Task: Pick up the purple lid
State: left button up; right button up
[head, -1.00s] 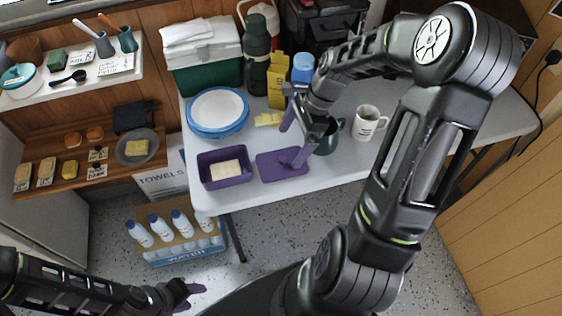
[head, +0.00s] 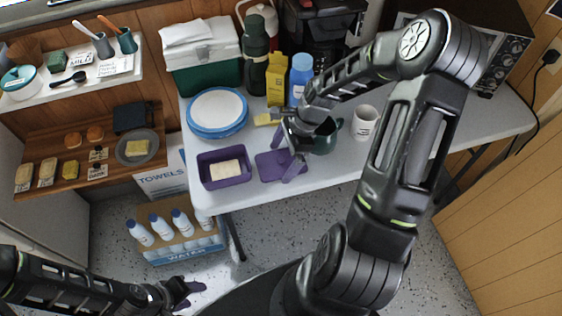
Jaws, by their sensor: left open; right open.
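The purple lid (head: 270,167) lies flat on the white table, just right of a purple box (head: 241,179) that holds a pale block. My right gripper (head: 287,166) is open above the lid, its purple fingers spread and covering part of the lid's right side. I cannot tell whether a fingertip touches the lid. My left gripper (head: 194,294) is open and empty, low at the bottom of the view, away from the table.
A dark green mug (head: 325,137) stands close to the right gripper, and a white mug (head: 364,122) is further right. Blue-rimmed plates (head: 217,112) sit behind the purple box. A yellow carton (head: 277,80), a blue bottle (head: 301,75) and a green flask (head: 255,55) stand behind.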

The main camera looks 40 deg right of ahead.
aim_at(282, 158)
jog(key=shift+c, duration=0.2)
dwell(0.4)
jog(key=c, duration=1.2)
notch_tip(282, 158, up, 10)
jog(key=shift+b, duration=0.4)
